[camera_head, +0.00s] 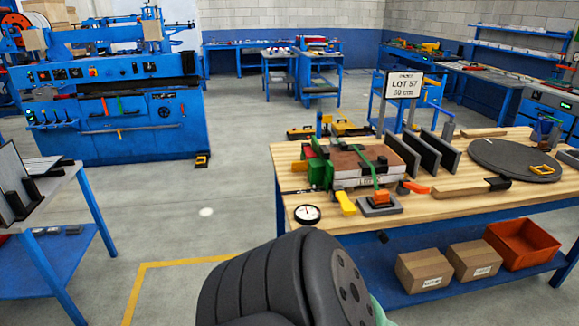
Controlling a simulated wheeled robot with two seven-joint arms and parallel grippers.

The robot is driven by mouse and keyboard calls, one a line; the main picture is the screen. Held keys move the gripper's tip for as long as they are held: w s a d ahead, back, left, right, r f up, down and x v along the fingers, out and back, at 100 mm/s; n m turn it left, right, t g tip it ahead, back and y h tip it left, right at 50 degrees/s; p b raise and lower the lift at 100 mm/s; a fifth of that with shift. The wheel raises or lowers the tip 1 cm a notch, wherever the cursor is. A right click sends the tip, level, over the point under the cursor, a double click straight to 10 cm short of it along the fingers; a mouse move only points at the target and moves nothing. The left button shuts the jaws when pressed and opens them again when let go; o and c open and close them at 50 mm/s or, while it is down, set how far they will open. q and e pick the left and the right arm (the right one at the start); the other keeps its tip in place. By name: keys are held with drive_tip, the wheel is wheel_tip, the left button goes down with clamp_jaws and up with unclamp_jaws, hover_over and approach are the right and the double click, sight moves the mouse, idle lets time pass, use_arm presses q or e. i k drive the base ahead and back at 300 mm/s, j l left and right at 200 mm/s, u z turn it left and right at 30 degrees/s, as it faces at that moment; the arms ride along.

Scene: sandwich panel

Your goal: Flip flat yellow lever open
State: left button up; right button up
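A flat yellow lever (345,203) sticks out at the front left of a clamped stack of brown and pale panels (365,162) on the wooden workbench (450,208). It slants down toward the bench's front edge. Its pivot end meets the stack and is too small to make out. A green clamp (379,178) crosses the stack, with an orange-topped grey block (379,204) at its front. Neither gripper shows. A thick dark part of my own body fills the bottom middle, below and in front of the bench.
A round dial gauge (307,214) lies left of the lever. An orange-handled piece (415,187), upright dark plates (420,150) and a round grey disc (515,160) are to the right. Cardboard boxes (425,270) and an orange bin (522,244) stand on the lower shelf. Floor left of the bench is clear.

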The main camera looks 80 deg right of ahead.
sight(349, 208)
drive_tip(key=z, duration=3.15)
